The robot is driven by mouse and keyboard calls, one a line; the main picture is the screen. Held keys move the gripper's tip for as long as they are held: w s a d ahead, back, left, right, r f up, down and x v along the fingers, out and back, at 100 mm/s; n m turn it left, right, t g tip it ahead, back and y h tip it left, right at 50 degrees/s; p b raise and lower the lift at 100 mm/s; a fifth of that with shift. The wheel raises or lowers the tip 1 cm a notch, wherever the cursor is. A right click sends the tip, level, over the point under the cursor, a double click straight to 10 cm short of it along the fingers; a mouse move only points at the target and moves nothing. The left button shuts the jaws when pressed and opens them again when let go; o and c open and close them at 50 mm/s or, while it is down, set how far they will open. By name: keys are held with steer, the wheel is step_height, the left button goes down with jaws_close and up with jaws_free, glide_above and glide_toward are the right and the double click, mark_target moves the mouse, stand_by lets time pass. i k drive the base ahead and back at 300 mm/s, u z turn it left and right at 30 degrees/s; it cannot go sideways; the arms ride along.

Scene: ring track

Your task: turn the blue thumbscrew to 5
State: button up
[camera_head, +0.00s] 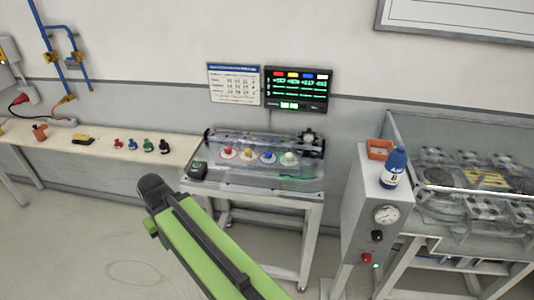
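The blue thumbscrew (268,156) is one of a row of coloured knobs on the clear-topped ring track unit (308,172), which stands on a white table. A red knob (228,151) and a yellow knob (247,154) are to its left, and a pale green-white knob (289,158) is to its right. Its setting is too small to read. A dark display (297,88) with coloured headings and green readouts hangs on the wall above. My green arm rises from the bottom edge, in front of and left of the table. My gripper is not visible.
A left bench (95,150) holds several small coloured parts. A grey cabinet (376,205) with a gauge, a blue-white bottle (394,167) and an orange bin (379,149) stands right of the table. Floor at left is clear.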

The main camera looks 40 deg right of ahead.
mark_target(268, 154)
steer(key=z, duration=0.05)
steer(key=i, duration=1)
steer(key=u, duration=0.1)
